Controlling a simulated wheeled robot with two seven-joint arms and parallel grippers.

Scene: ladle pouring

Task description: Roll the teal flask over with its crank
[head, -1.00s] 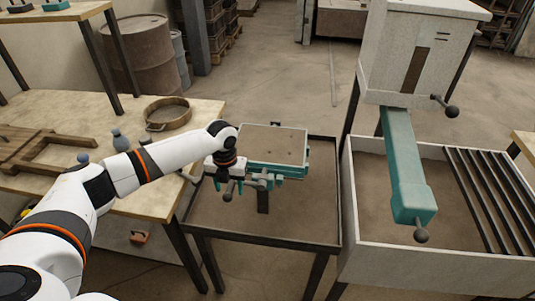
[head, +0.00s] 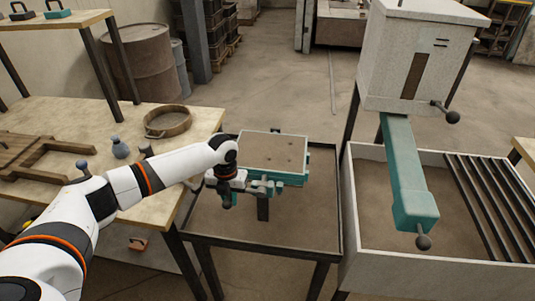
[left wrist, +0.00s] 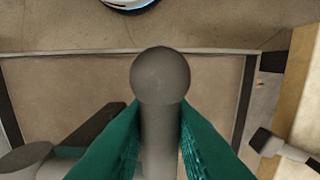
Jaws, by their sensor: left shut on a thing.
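The teal flask (head: 276,176) is a shallow box with a sand-coloured top, held above a dark-framed tray table in the middle of the head view. It looks close to level, perhaps slightly tilted. Its crank is at its left side, largely hidden by my left gripper (head: 250,186). In the left wrist view the teal fingers of the left gripper (left wrist: 160,142) are shut around the grey crank handle (left wrist: 160,82). The handle's round end sticks out beyond the fingers. My right gripper is not in view.
The tray table (head: 300,225) has bare brown space around the flask. A pale hopper (head: 418,60) with a teal chute (head: 408,180) stands over a white-walled bin (head: 450,262) at right. A wooden table (head: 70,115) holding a round sieve (head: 168,121) is at left.

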